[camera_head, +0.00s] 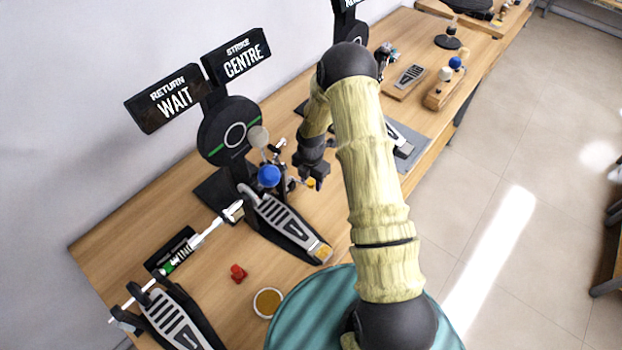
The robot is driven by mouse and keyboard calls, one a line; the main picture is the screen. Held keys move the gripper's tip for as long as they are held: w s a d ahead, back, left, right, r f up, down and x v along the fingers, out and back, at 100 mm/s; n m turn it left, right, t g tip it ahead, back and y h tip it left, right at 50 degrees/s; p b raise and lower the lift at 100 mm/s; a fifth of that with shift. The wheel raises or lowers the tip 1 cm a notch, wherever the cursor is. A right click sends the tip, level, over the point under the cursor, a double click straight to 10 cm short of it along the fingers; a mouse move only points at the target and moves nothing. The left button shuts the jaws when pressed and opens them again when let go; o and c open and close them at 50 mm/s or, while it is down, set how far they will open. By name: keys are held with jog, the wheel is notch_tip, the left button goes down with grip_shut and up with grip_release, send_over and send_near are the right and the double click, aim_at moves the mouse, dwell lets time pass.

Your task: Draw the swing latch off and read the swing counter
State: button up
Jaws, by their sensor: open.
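A kick pedal (290,228) with a grey slotted footboard stands on the wooden bench before a round black pad (228,131) with a white ring and green marks. A pale round beater head (258,136) and a blue ball (269,177) sit at the pedal's upright. My gripper (318,185) points down just right of the blue ball, open, seemingly holding nothing. A small yellow-orange piece (311,182) shows beside its fingers; contact is unclear. I cannot tell which part is the swing latch, and no swing counter is readable. Signs above the pad read "RETURN WAIT" (170,98) and "STRIKE CENTRE" (237,56).
A second pedal (177,322) stands at lower left, with a white rod (205,234) running towards the first pedal. A red piece (238,273) and a round dish (268,303) lie on the bench (330,222). Further pedals and a wooden block (438,96) stand farther back.

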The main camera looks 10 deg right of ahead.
jog(key=shift+c, duration=0.2)
grip_shut()
